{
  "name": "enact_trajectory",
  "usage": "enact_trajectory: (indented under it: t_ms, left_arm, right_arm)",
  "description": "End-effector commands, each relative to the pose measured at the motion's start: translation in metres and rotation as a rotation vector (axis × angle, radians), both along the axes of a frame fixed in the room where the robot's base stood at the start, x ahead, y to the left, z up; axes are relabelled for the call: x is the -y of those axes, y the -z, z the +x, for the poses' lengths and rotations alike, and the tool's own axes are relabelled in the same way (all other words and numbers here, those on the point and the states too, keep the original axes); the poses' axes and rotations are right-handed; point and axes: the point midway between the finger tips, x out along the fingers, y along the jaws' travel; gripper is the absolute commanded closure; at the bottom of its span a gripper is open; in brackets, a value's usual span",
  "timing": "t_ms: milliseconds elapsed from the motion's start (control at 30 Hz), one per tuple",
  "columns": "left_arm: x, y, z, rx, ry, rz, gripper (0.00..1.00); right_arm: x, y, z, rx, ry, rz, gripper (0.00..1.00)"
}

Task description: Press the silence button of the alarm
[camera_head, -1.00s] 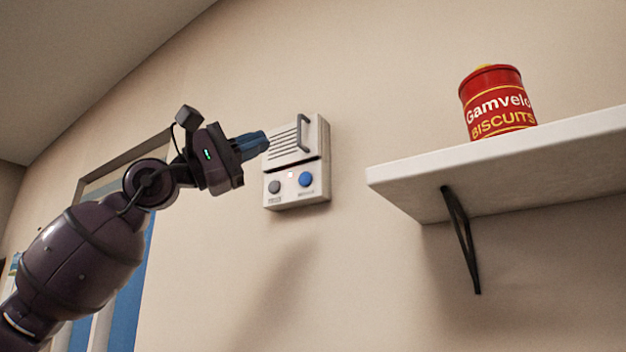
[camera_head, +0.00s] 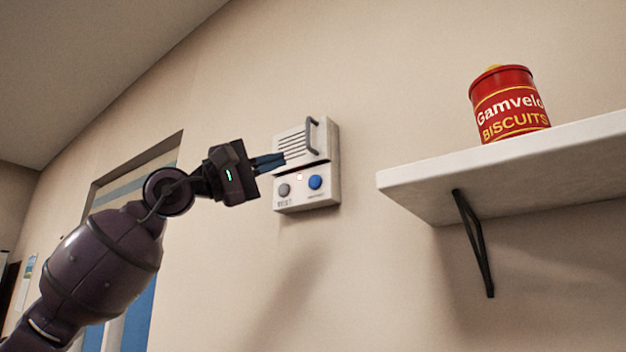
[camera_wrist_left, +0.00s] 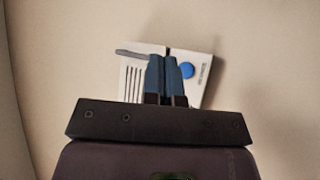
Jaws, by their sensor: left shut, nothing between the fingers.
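The alarm (camera_head: 322,143) is a white box on the wall with a slotted cover and dark handle on its upper part. Below are a grey button (camera_head: 284,190) at left and a blue button (camera_head: 315,182) at right, with a small lit light between and above them. The button labels are too small to read surely. My left gripper (camera_head: 283,160) is shut and empty, its blue fingertips in front of the alarm's left side, above the grey button. In the left wrist view the fingers (camera_wrist_left: 162,60) overlap the alarm beside the blue button (camera_wrist_left: 187,70); the grey button is hidden there.
A white shelf (camera_head: 400,183) on a black bracket (camera_head: 473,240) juts out right of the alarm. A red biscuit tin (camera_head: 508,105) stands on it. A doorway or window frame (camera_head: 130,170) is behind my left arm. The wall below the alarm is clear.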

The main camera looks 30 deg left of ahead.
Motion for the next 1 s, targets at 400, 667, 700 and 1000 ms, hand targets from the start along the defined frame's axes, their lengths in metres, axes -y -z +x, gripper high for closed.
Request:
enact_trajectory:
  t_ms: [400, 667, 700, 1000]
  left_arm:
    - [0.004, -0.003, 0.048, -0.002, 0.003, -0.003, 1.00]
    - [0.006, -0.002, 0.071, -0.001, 0.001, -0.002, 1.00]
    - [0.006, -0.002, 0.073, -0.001, 0.000, -0.002, 1.00]
    - [0.006, 0.000, 0.078, -0.001, 0.000, -0.001, 1.00]
  right_arm:
    - [0.000, -0.028, 0.004, 0.018, 0.000, -0.001, 1.00]
    - [0.001, -0.039, 0.004, 0.021, 0.000, -0.002, 1.00]
    - [0.001, -0.040, 0.004, 0.021, 0.000, -0.002, 1.00]
    - [0.002, -0.040, 0.002, 0.017, 0.001, -0.002, 1.00]
